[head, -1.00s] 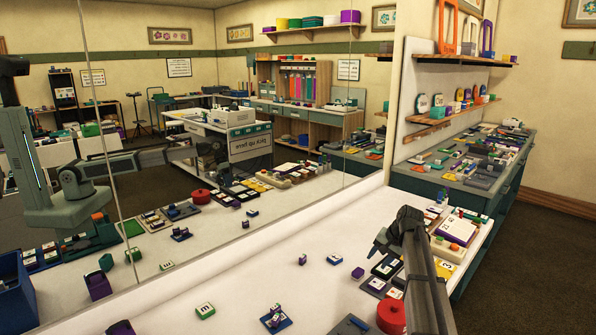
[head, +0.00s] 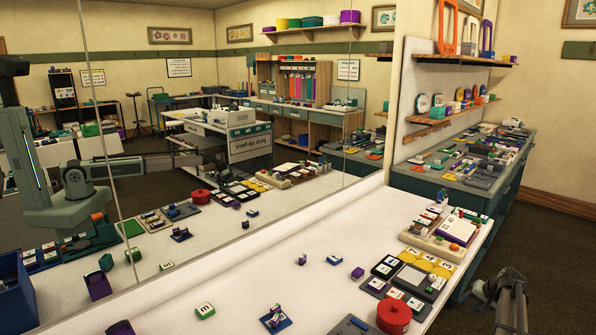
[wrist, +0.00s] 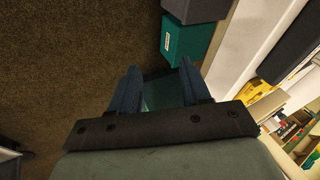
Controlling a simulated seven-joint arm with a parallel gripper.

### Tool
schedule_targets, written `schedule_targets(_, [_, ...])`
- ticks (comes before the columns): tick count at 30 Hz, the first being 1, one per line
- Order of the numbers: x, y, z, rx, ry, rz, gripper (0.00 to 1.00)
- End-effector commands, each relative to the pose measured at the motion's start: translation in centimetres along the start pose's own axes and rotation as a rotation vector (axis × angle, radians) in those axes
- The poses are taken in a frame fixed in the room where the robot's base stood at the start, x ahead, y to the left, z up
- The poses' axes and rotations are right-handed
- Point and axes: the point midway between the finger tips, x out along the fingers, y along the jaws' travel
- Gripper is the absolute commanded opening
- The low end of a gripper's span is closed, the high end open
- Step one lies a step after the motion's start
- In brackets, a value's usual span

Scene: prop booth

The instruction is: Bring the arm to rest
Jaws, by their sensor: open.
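My gripper (head: 484,290) is at the lower right of the head view, past the right edge of the white table (head: 335,303) and over the dark floor. My arm is seen end-on there, so the fingers look small. In the wrist view my gripper (wrist: 160,76) shows two blue-grey fingers spread apart with nothing between them. The brown floor (wrist: 75,60) lies below, and a green box (wrist: 184,42) is beyond the right finger. No object touches the fingers.
A red round pot (head: 394,316), number tiles (head: 425,262) and a beige board (head: 428,241) stand near the table's right edge. A large mirror (head: 225,75) rises behind the table. A green side counter (head: 455,185) stands at the back right. Floor at right is clear.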

Motion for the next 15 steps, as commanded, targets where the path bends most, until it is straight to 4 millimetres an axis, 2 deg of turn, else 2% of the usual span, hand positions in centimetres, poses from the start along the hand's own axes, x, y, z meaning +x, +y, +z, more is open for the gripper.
schedule_targets(1, [1.7, 0.9, 2.1, -0.022, -0.034, 0.024, 0.47])
schedule_targets(6, [6.8, 3.8, 8.7, -0.115, -0.151, 0.109, 0.47])
schedule_targets(15, [13.5, 8.5, 21.2, -0.299, -0.386, 0.239, 0.47])
